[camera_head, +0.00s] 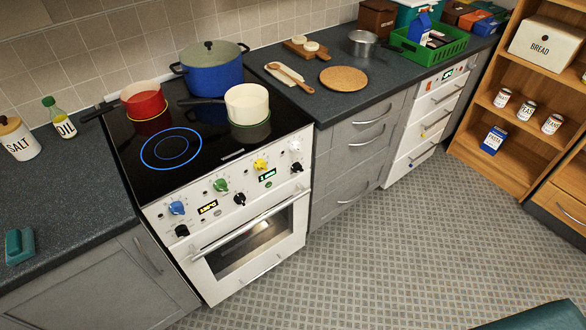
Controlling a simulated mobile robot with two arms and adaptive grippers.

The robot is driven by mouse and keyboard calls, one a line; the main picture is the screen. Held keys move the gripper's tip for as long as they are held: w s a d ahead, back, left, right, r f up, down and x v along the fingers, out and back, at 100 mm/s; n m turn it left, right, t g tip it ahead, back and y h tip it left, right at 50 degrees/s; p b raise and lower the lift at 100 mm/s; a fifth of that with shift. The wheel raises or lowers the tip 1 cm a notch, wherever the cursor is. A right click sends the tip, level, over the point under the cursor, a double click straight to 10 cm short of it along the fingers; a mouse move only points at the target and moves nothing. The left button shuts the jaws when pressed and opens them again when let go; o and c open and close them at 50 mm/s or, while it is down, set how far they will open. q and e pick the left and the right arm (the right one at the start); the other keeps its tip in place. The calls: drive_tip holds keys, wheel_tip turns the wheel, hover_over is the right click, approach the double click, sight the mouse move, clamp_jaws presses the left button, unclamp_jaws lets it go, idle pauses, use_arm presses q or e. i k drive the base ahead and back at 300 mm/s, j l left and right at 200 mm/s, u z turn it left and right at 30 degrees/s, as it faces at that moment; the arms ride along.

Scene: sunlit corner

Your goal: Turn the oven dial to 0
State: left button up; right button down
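A white oven (250,246) with a dark window and a long handle stands under the black cooktop (205,140). Its sloped front panel carries a blue dial (176,208), a green dial (221,185), a yellow dial (260,165) and black dials at the left (182,231), middle (240,199) and right (296,167). Two small lit displays, left (208,208) and right (267,176), sit among them. Their text and the dial settings are too small to read surely. I cannot tell which one is the oven dial.
A red pan (143,101), a blue pot (211,72) and a cream pan (247,104) stand on the cooktop. The patterned floor (400,240) before the oven is clear.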

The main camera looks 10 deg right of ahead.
sight(181, 231)
drive_tip(key=z, duration=0.15)
drive_tip(key=k+l+u, duration=0.25)
drive_tip(key=k, duration=0.15)
drive_tip(key=k+u, duration=0.25)
drive_tip(key=k, duration=0.15)
